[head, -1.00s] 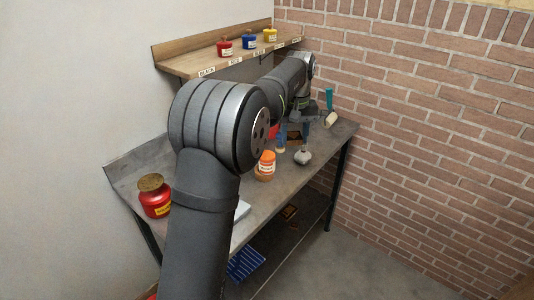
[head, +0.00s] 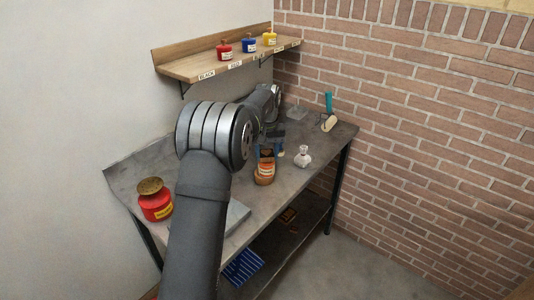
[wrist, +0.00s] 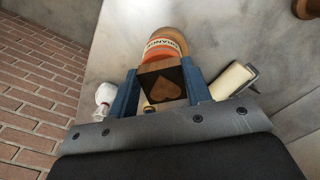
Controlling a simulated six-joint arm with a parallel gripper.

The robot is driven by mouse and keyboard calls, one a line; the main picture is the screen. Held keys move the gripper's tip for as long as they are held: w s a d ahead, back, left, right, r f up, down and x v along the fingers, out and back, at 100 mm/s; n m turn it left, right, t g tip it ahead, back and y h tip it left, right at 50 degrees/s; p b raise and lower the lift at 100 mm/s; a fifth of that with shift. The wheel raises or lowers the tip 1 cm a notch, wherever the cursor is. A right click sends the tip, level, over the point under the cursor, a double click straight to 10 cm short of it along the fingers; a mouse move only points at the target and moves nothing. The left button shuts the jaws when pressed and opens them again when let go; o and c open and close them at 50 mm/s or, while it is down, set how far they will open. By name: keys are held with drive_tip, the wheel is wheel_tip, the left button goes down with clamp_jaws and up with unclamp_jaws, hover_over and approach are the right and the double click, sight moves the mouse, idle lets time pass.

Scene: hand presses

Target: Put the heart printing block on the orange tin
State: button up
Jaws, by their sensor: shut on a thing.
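The heart printing block (wrist: 163,82), a wooden block with a pale heart on a dark square face, is between the two blue fingers of my gripper (wrist: 161,88). The gripper is shut on it. The orange tin (wrist: 165,45), with a pale label band, is just beyond the block in the wrist view, partly hidden by it. In the head view the orange tin (head: 264,174) stands on the bench, with my gripper (head: 270,150) close behind and above it. I cannot tell whether block and tin touch.
A clear bottle (head: 302,157) stands right of the tin. A red jar (head: 155,201) stands at the near left. The wall shelf (head: 220,67) holds red, blue and yellow tins.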

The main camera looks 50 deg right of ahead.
sight(267, 156)
drive_tip(key=o, duration=1)
drive_tip(key=shift+f, duration=0.1)
drive_tip(key=shift+c, duration=0.2)
wheel_tip(267, 156, up, 12)
wheel_tip(267, 156, down, 12)
drive_tip(key=shift+f, duration=0.15)
drive_tip(key=shift+r, duration=2.05)
